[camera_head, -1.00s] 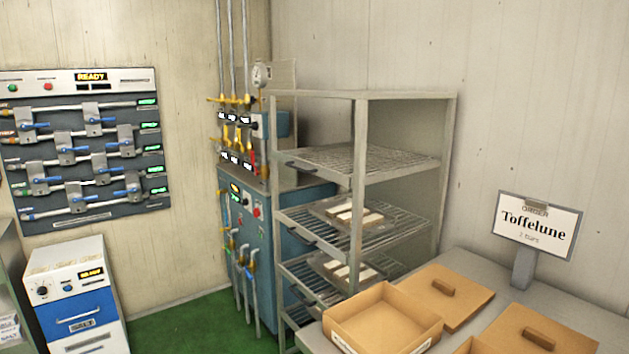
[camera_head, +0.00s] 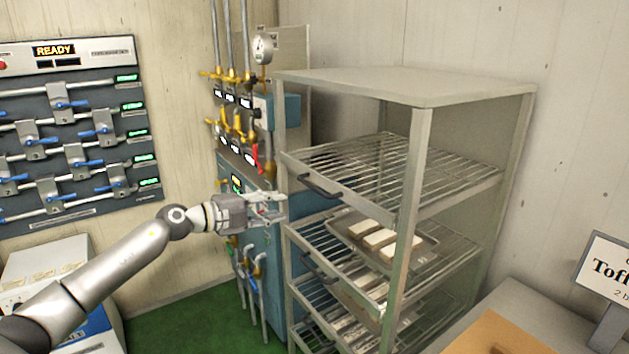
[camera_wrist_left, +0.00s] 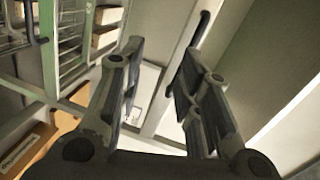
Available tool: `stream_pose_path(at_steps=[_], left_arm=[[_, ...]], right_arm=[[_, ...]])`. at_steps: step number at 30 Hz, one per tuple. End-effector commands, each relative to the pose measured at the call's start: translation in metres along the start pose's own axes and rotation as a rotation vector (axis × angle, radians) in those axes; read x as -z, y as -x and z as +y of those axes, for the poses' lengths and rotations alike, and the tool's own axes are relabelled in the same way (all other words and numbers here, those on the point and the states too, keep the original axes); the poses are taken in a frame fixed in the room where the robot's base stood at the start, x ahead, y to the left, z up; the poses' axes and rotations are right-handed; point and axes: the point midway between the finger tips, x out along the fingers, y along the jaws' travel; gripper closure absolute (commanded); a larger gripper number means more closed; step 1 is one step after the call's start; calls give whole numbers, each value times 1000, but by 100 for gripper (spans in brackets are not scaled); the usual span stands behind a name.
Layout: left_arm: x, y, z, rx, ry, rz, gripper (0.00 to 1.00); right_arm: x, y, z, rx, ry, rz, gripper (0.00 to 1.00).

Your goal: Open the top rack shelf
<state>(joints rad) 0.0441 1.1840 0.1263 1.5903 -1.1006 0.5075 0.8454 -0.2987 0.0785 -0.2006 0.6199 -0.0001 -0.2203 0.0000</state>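The top rack shelf (camera_head: 395,168) is a wire shelf, empty, in the upper part of the grey metal rack (camera_head: 415,88). Its dark handle (camera_head: 320,188) is at the front left edge. My left gripper (camera_head: 284,207) is left of the handle, a little lower in the picture and apart from it. In the left wrist view its two fingers (camera_wrist_left: 160,75) are spread with nothing between them, and a dark handle (camera_wrist_left: 200,28) shows beyond the right finger. My right gripper is in neither view.
A lower shelf holds a tray (camera_head: 425,255) with pale bars; its handle (camera_head: 318,268) sits below the top one. A blue machine with pipes (camera_head: 238,195) stands behind my gripper. A table with a sign (camera_head: 610,270) is at the right.

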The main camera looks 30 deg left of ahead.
Motion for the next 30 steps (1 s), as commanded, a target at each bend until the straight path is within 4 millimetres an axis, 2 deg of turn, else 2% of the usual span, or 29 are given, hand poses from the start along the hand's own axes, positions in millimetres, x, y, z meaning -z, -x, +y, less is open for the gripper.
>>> stream_pose_path(at_steps=[1,3,6,10,17,30], left_arm=[[11,3,-20,-15,-54,17,68],[21,5,-35,-30,-100,29,68],[28,7,-46,-40,-135,37,68],[29,4,-48,-41,-139,37,68],[29,-10,-49,-37,-137,36,68],[31,-59,-48,-36,-134,37,68]], right_arm=[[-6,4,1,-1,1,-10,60],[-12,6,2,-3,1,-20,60],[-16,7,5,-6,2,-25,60],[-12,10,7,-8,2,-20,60],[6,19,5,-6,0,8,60],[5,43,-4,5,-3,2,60]])
